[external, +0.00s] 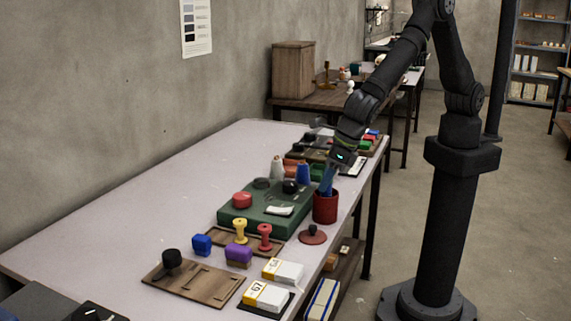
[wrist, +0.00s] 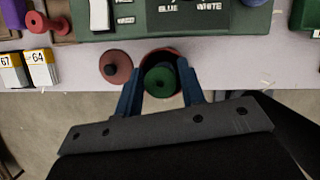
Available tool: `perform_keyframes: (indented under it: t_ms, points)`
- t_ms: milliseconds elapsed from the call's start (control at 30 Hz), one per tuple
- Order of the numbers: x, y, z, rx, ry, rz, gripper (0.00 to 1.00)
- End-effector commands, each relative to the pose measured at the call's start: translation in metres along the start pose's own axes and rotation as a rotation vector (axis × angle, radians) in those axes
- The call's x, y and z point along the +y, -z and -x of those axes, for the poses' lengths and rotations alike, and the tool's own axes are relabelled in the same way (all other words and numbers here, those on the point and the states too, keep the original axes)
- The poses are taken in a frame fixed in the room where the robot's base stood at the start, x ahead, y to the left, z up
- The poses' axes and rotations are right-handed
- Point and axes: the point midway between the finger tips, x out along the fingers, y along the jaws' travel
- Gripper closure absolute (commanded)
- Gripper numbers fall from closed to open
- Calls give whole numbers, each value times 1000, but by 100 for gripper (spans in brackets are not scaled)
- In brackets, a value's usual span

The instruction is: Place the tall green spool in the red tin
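The red tin (external: 325,209) stands upright near the right edge of the table. In the wrist view the tin (wrist: 150,57) shows from above, partly covered by my fingers. The green spool (wrist: 160,78) is seen end-on, within the outline of the tin and between my two blue fingers. My gripper (external: 326,190) points down at the tin's mouth; in the wrist view my gripper (wrist: 160,72) has its fingers spread, one on each side of the spool. Narrow dark gaps seem to show beside the spool. In the external view the spool is hidden by the tin and fingers.
A red lid with a dark knob (external: 312,235) lies in front of the tin. A green case (external: 250,208) stands close to its left. Coloured spools, stamps and white boxes (external: 283,271) crowd the near table. The table's left side (external: 130,210) is clear.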

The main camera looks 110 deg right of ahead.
Motion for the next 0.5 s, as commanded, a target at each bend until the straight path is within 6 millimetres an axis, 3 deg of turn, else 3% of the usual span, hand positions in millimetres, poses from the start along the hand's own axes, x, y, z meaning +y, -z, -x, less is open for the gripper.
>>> perform_keyframes:
  t_ms: [100, 500]
  points:
    - [0, 0, 0, 0, 0, 0, 45]
    - [0, 0, 0, 0, 0, 0, 45]
